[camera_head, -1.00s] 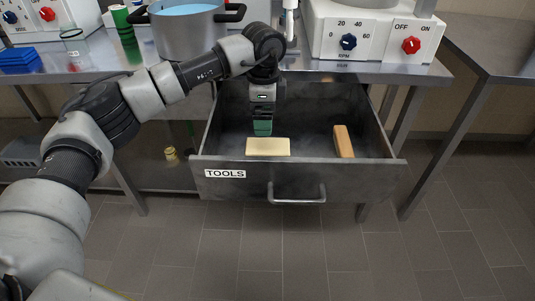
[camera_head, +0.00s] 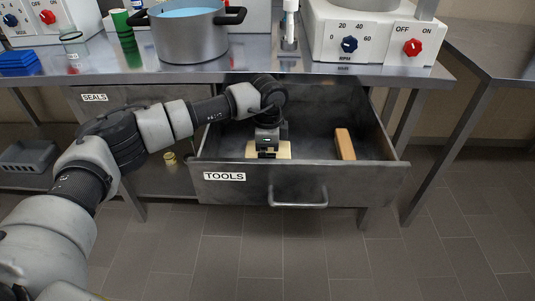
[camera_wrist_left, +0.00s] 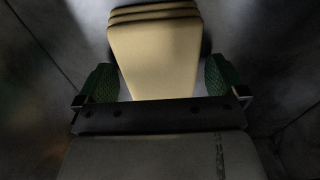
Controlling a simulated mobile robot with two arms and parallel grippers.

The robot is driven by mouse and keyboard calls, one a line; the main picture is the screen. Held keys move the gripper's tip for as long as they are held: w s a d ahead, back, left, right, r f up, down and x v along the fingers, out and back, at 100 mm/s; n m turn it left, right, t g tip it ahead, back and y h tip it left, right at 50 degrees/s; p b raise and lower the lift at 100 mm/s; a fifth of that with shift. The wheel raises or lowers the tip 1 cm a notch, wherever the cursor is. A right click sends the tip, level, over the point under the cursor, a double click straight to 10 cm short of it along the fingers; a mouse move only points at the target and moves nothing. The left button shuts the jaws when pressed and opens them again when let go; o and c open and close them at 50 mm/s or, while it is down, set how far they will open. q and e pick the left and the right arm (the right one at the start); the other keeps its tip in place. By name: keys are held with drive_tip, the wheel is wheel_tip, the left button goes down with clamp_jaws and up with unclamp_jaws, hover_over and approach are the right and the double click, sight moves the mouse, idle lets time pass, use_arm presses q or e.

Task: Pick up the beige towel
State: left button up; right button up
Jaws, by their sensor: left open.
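The beige towel (camera_head: 283,150) lies folded in the open TOOLS drawer, left of its middle and near the front wall. In the left wrist view the towel (camera_wrist_left: 155,55) shows its folded layers at the far end. My left gripper (camera_head: 267,152) is down inside the drawer at the towel and hides part of it. In the left wrist view the open left gripper (camera_wrist_left: 160,85) has one green finger pad on each side of the towel, with narrow gaps that look clear. The lower end of the towel is hidden behind the gripper body. My right gripper does not show.
A brown-orange block (camera_head: 344,144) lies in the right part of the TOOLS drawer (camera_head: 350,181). The steel table (camera_head: 300,68) overhangs the drawer's back. A pot (camera_head: 190,38) and a control box (camera_head: 365,40) stand on it. The floor in front is clear.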

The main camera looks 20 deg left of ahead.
use_arm(q)
drive_tip(key=c, duration=1)
drive_tip(key=shift+r, duration=0.45)
drive_tip(key=r, duration=0.2)
drive_tip(key=r+p, duration=0.1)
drive_tip(key=r, duration=0.1)
drive_tip(key=shift+d, duration=0.35)
drive_tip(key=d+r, duration=0.2)
drive_tip(key=d, duration=0.1)
drive_tip(key=s+d+r, duration=0.1)
drive_tip(key=d+r, duration=0.1)
drive_tip(key=d, duration=0.2)
drive_tip(key=s+d+r+p, duration=0.1)
drive_tip(key=d+r, duration=0.1)
drive_tip(key=d, duration=0.1)
drive_tip(key=shift+d+r, duration=0.1)
drive_tip(key=shift+d, duration=0.3)
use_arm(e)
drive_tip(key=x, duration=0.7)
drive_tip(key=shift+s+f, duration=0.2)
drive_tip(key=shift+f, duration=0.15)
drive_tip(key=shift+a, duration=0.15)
